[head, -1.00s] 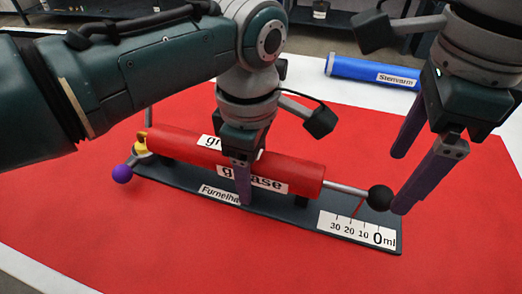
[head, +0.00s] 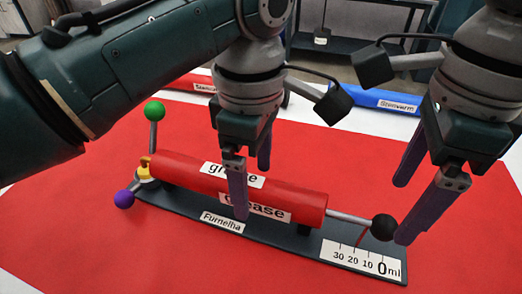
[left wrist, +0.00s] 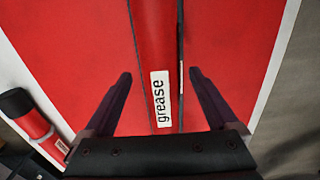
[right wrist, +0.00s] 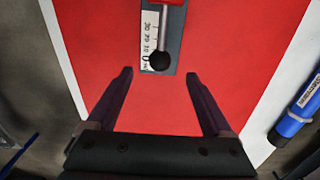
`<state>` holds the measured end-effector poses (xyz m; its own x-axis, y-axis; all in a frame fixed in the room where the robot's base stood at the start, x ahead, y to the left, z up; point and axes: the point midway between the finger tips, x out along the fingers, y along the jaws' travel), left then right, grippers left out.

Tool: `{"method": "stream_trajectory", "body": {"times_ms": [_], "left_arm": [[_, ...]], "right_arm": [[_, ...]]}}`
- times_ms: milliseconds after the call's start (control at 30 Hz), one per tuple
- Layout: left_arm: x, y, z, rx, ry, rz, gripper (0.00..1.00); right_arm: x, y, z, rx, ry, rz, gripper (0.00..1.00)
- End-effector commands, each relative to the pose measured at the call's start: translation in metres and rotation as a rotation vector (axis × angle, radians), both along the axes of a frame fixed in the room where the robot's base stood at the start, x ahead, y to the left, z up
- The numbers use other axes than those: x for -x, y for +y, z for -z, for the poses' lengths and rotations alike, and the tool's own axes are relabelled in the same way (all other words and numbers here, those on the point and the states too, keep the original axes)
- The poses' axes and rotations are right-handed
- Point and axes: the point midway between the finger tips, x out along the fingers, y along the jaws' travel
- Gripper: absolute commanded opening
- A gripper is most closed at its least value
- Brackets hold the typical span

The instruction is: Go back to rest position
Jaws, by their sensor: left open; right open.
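The red grease pump tube (head: 290,188) lies on a dark base plate (head: 275,233) on the red mat. A rod with a black ball (head: 383,227) sticks out at its right end, beside a white ml scale (head: 362,260). My left gripper (head: 250,185) is open above the tube, with the tube between and below its fingers in the left wrist view (left wrist: 160,90). My right gripper (head: 410,212) is open near the black ball. In the right wrist view the ball (right wrist: 159,62) is ahead of the fingertips, not between them.
A green ball lever (head: 154,112) and a purple ball (head: 124,199) stand at the base's left end. A blue tube (head: 372,98) and a red tube (head: 188,82) lie behind the mat (head: 60,230). The mat's front is clear.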

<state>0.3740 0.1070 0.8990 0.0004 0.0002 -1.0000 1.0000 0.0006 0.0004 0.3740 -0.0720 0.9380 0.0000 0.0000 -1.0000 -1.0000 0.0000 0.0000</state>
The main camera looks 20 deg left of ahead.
Motion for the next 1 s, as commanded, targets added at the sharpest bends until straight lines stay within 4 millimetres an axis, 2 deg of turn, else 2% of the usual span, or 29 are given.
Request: {"method": "stream_trajectory", "body": {"times_ms": [100,233,633,767,1000], "left_arm": [[-0.001,0.0,-0.015,0.001,-0.003,0.0,0.93],[0.0,0.0,-0.023,0.0,-0.001,0.0,0.93],[-0.002,-0.003,-0.026,0.009,-0.006,0.006,0.93],[-0.002,-0.003,-0.014,0.009,-0.004,0.005,0.93],[0.0,-0.001,0.034,0.002,0.003,0.002,0.93]], "right_arm": [[0.0,0.0,0.0,0.0,0.0,0.0,0.85],[0.0,0.0,0.0,0.0,0.0,0.0,0.85],[0.001,-0.002,0.003,0.008,0.005,0.002,0.85],[0.002,-0.002,0.003,0.008,0.006,0.001,0.85],[0.001,-0.001,0.001,0.003,0.002,0.0,0.85]]}}
